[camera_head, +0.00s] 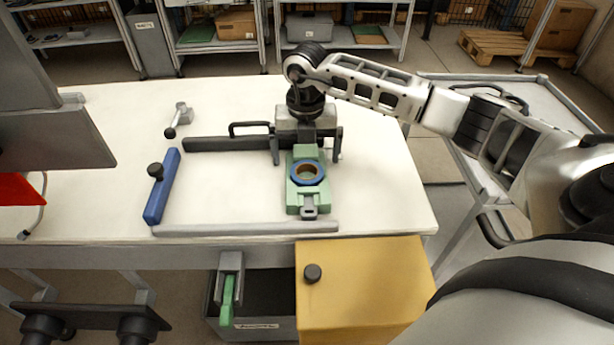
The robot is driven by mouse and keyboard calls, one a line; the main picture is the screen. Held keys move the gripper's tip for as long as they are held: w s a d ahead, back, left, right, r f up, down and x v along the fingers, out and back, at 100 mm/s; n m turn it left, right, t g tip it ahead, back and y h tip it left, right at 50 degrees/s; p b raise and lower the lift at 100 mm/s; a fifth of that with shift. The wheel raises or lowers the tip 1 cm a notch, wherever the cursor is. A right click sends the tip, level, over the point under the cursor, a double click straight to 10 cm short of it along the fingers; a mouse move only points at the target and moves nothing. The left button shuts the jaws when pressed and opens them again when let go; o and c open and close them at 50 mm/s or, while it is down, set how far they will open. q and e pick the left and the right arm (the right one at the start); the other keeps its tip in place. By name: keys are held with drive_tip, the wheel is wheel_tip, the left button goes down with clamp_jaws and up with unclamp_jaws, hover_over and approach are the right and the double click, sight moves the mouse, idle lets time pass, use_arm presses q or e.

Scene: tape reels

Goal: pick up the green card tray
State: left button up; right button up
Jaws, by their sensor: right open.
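The green card tray (293,203) lies on the white table, toward its right part. A blue ring with a brown inner band (307,173) sits on it, and a grey tab shows at its near end. My right gripper (306,156) is over the far end of the tray, pointing down. Its two fingers are apart, one to the left and one to the right of the tray. The gripper body hides the tray's far end. I cannot tell whether the fingers touch the tray.
A dark bar with a handle (225,144) lies behind, a blue bar with a black knob (162,188) left, and a grey rail (245,229) in front. A yellow box (365,285) stands at the table's front edge. The table's left middle is clear.

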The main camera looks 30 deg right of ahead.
drive_tip(key=shift+f, duration=0.1)
drive_tip(key=shift+c, duration=0.3)
drive_tip(key=c, duration=1.1)
